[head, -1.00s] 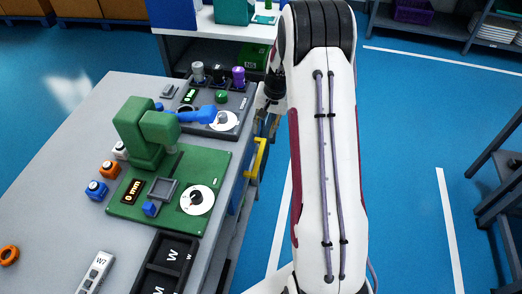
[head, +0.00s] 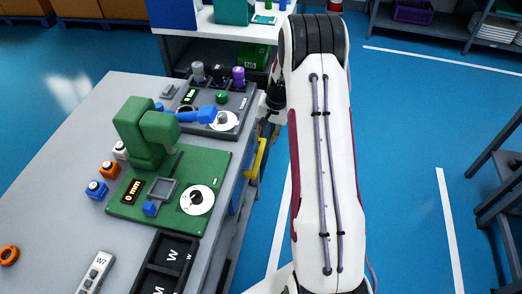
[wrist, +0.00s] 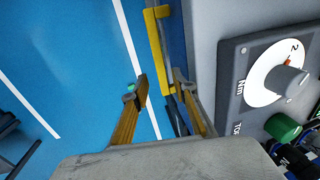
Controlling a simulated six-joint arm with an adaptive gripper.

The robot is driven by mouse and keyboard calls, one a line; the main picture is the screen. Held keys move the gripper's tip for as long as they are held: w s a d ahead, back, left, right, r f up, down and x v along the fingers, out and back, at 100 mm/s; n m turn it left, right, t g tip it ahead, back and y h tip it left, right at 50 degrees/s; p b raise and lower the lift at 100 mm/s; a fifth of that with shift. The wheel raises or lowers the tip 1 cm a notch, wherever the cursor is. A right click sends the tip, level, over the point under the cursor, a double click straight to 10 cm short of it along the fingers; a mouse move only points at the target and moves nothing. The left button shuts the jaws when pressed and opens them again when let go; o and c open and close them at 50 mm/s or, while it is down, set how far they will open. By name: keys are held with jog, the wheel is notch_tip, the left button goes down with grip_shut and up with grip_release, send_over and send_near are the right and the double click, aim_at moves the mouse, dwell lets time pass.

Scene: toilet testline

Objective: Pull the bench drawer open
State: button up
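The bench drawer's yellow bar handle (head: 261,158) stands out from the bench's right side in the head view. It also shows in the wrist view (wrist: 158,50), alongside the blue drawer front (wrist: 177,35). The drawer looks shut, though my arm and the bench edge hide much of its front. My gripper (wrist: 161,80) is open, with one fingertip on each side of the handle's near end in the wrist picture. I cannot tell whether either finger touches the handle. In the head view my gripper is mostly hidden beside the bench, behind my arm.
The grey bench top (head: 60,180) carries a green fixture (head: 145,135), a dark dial station (head: 225,110), which is close beside my gripper, and a black tray (head: 160,265). Open blue floor (head: 400,150) lies to the right. A dark rack (head: 505,190) stands at the far right.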

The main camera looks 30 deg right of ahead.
aim_at(260, 153)
jog(key=shift+w+a+f, duration=0.15)
jog(key=shift+f, duration=1.05)
jog(key=shift+w+a+f, duration=0.15)
jog(key=shift+f, duration=1)
jog(key=shift+w+a+f, duration=0.15)
jog(key=shift+f, duration=1.05)
grip_shut()
